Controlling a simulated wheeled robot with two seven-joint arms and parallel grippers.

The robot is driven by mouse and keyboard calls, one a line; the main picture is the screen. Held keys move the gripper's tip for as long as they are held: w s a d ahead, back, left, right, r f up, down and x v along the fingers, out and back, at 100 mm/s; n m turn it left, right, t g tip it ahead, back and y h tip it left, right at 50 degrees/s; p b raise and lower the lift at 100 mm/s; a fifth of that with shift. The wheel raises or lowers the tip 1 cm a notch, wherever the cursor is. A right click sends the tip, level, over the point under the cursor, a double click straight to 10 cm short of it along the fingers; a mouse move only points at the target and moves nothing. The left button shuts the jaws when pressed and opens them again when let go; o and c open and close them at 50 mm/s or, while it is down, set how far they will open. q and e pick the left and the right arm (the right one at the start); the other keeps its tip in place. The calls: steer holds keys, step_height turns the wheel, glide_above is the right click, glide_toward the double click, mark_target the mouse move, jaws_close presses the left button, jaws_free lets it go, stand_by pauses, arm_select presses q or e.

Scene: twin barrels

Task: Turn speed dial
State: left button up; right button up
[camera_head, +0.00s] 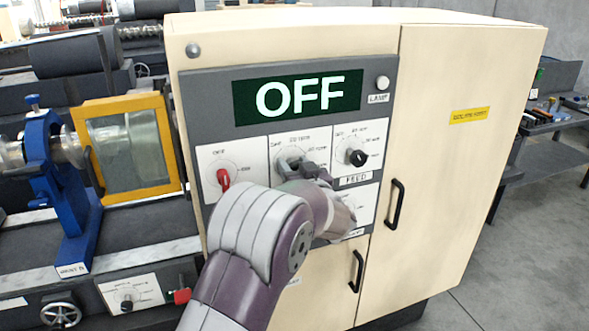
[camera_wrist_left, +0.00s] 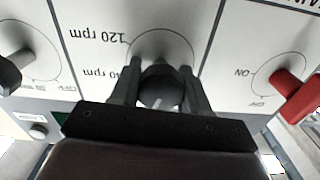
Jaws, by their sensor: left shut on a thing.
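The speed dial (camera_wrist_left: 161,88) is a dark round knob on the white middle plate with rpm marks. In the head view my left gripper (camera_head: 303,168) reaches up to that plate from below and hides most of the knob. In the left wrist view, where the panel appears upside down, my left gripper (camera_wrist_left: 160,84) has one finger on each side of the knob and is shut on it. The display (camera_head: 297,97) above reads OFF in white on dark green. My right gripper is not in view.
A red switch (camera_head: 223,179) sits left of the dial and a black feed knob (camera_head: 357,157) sits right. A lamp button (camera_head: 382,83) is at upper right. Black door handles (camera_head: 395,204) stick out below right. A lathe with a yellow-framed guard (camera_head: 168,140) stands left.

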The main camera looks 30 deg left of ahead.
arm_select(q)
steer(key=n+b, duration=0.4)
steer(key=shift+f+n, duration=0.2)
steer(key=shift+n, duration=0.2)
steer(key=n+b, duration=0.3)
steer(key=shift+r, duration=0.1)
steer(key=shift+n+b, duration=0.35)
steer(key=shift+n, duration=0.25)
steer(key=shift+a+r, duration=0.1)
steer(key=shift+r, duration=0.05)
steer(key=o, duration=1)
steer(key=shift+s, duration=0.1)
